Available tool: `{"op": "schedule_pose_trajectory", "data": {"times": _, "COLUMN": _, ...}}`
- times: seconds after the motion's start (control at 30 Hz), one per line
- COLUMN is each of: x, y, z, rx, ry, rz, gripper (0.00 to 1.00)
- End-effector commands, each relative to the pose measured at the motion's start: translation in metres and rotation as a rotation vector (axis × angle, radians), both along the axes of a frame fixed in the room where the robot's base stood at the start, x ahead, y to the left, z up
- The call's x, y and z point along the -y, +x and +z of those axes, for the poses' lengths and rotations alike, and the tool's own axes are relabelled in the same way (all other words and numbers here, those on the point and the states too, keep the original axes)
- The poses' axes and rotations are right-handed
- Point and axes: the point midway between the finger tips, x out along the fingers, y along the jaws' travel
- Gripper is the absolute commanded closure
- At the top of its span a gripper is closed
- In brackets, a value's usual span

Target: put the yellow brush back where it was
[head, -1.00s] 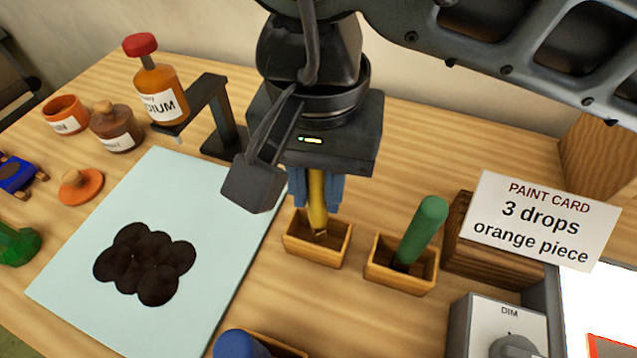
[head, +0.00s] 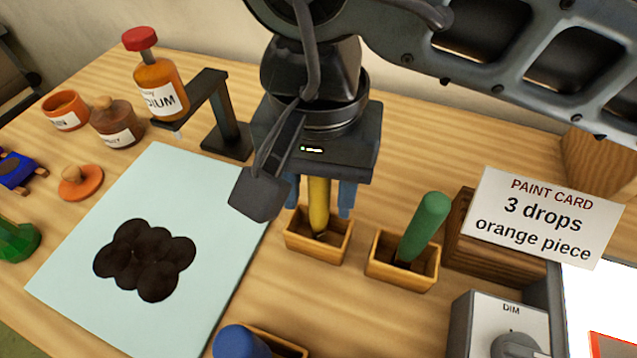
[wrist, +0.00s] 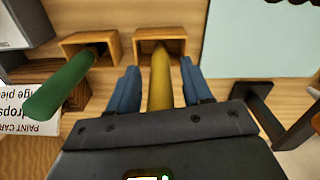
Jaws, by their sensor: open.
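The yellow brush (head: 319,205) stands in a small wooden box (head: 331,250), its lower end inside the box. In the wrist view the brush (wrist: 160,85) runs between the blue fingers, with a gap on both sides, into the wooden box (wrist: 146,37). My gripper (head: 320,198) is open around the brush, just above the box. The top of the brush is hidden behind my gripper's body.
A green-handled brush (head: 425,225) leans in a neighbouring box (head: 415,283) to the right. A pale sheet with dark blotches (head: 200,185) lies left. A black bracket (head: 215,110) stands behind the sheet.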

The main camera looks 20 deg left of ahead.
Motion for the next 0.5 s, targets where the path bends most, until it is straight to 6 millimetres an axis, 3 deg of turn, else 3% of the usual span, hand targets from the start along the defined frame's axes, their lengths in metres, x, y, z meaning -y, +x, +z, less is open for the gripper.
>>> {"op": "schedule_pose_trajectory", "data": {"times": 0.23, "x": 0.0, "y": 0.001, "z": 0.012, "rx": 0.004, "ry": 0.001, "rz": 0.0, "gripper": 0.51}}
{"op": "schedule_pose_trajectory", "data": {"times": 0.5, "x": 0.0, "y": 0.001, "z": 0.067, "rx": 0.005, "ry": 0.0, "rz": 0.0, "gripper": 0.51}}
